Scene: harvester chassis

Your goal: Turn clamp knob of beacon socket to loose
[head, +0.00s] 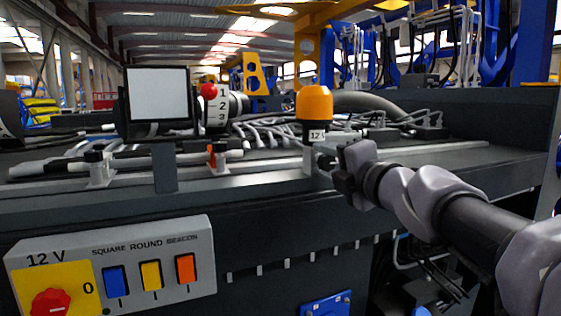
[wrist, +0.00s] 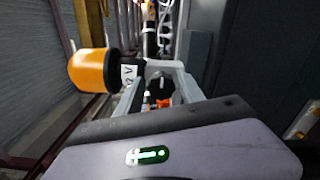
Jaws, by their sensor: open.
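The orange beacon (head: 314,103) stands upright on a dark base with a "12 V" label (head: 317,135). Its pale grey socket post (head: 309,160) is on the chassis edge. My gripper (head: 328,161) is close beside the post on its right. The beacon also shows in the wrist view (wrist: 92,70), at the left. There my gripper (wrist: 158,82) is open, with its light grey fingers spread left and right. In the head view the knob is hidden or too small to tell.
A square lamp (head: 158,95) and a round lamp with a red knob (head: 208,91) stand to the left. Cables (head: 280,130) lie behind on the chassis. A switch panel (head: 115,265) with blue, yellow and orange switches is at the lower left.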

